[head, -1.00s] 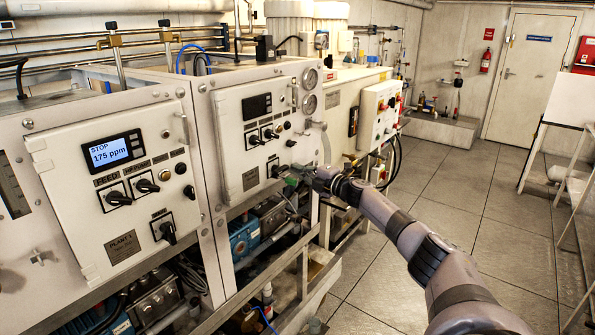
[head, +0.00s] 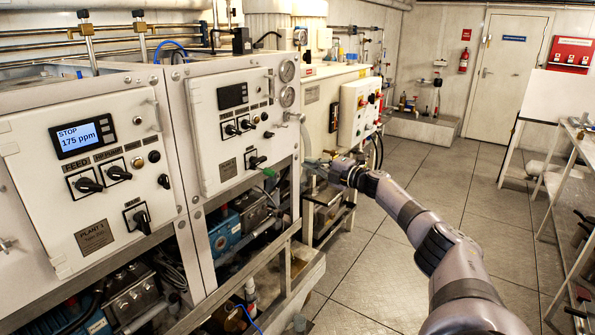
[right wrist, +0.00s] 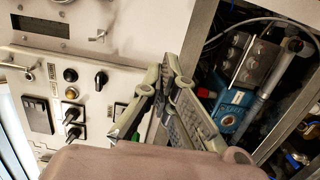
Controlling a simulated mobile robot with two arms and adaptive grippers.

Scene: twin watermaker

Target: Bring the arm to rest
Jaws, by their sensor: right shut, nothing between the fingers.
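My right arm reaches in from the lower right in the head view. Its gripper (head: 315,166) is in front of the second white panel's right edge, level with the panel's lower part, apart from the knobs. In the right wrist view the fingers (right wrist: 163,88) are close together with nothing held between them. Behind them are the white control panel (right wrist: 55,75) with black knobs and the open lower bay. My left gripper is not in view.
The plant 1 panel (head: 85,185) has a display reading STOP, 175 ppm. The second panel (head: 235,130) stands beside it, above pumps and a frame rail (head: 250,275). A control box (head: 360,110) is further back. Open floor (head: 370,265) lies to the right, with a shelf (head: 555,180) beyond.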

